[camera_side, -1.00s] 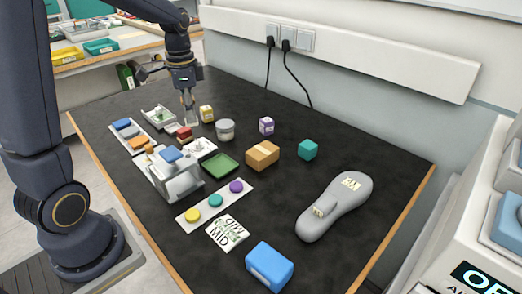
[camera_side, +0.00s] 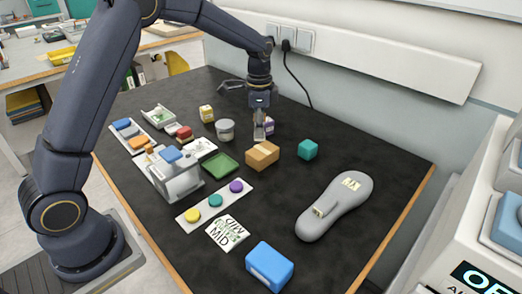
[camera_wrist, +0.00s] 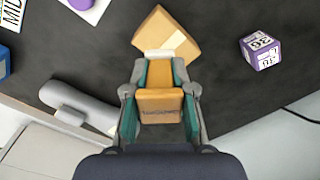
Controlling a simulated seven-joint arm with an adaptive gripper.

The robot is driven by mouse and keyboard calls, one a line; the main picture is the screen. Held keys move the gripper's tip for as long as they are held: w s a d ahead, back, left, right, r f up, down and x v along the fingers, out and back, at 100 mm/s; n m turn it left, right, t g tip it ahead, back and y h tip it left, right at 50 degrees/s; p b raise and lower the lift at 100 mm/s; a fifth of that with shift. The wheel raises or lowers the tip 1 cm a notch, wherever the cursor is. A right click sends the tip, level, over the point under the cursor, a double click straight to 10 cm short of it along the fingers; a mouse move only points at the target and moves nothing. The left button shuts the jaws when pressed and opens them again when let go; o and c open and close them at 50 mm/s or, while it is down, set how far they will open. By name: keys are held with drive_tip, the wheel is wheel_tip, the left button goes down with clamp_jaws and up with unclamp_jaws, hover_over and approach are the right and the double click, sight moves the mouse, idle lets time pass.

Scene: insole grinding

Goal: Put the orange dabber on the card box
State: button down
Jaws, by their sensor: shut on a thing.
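My gripper (camera_wrist: 160,74) is shut on the orange dabber (camera_wrist: 161,103), which sits between both fingers in the wrist view. A white end of the dabber points away from my wrist. The card box (camera_wrist: 167,37) is tan with a pale tape strip and lies just beyond that white end in the wrist view. In the side view the card box (camera_side: 262,156) stands on the black table, and my gripper (camera_side: 259,133) points down just behind or above it. The dabber is hard to make out there. I cannot tell the gap between dabber and box.
A purple-and-white box (camera_wrist: 262,50) stands close to the card box. A teal cube (camera_side: 307,149) is to its right, and a green tray (camera_side: 220,165) to its left. A grey insole form (camera_side: 335,205) lies front right. The far right table area is clear.

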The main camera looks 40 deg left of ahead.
drive_tip(key=shift+w+f, duration=0.45)
drive_tip(key=shift+f, duration=0.1)
drive_tip(key=shift+w+f, duration=0.2)
drive_tip(key=shift+f, duration=1.55)
drive_tip(key=shift+f, duration=0.1)
drive_tip(key=c, duration=1)
unclamp_jaws()
